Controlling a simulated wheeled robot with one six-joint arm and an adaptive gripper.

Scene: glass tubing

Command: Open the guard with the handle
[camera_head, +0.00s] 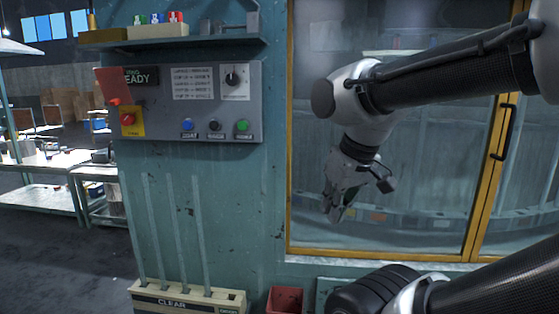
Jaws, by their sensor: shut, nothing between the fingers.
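The guard (440,215) is a glazed panel in a yellow frame on the right side of the teal machine. It looks shut against the frame beside it. Its handle (508,132) is a dark vertical bar on the yellow upright at the right. My gripper (333,212) hangs in front of the left part of the glass, pointing down, with its fingers together and nothing held. It is well to the left of the handle and lower than it, apart from it. My arm crosses the upper right and hides part of the glass and the frame's top.
A grey control panel (190,112) with buttons and a knob is on the machine's left face, under a shelf (190,42). Glass rods stand in a wooden box labelled CLEAR (190,300). A red bin (285,300) stands beside it. Workbenches (40,198) are at the far left.

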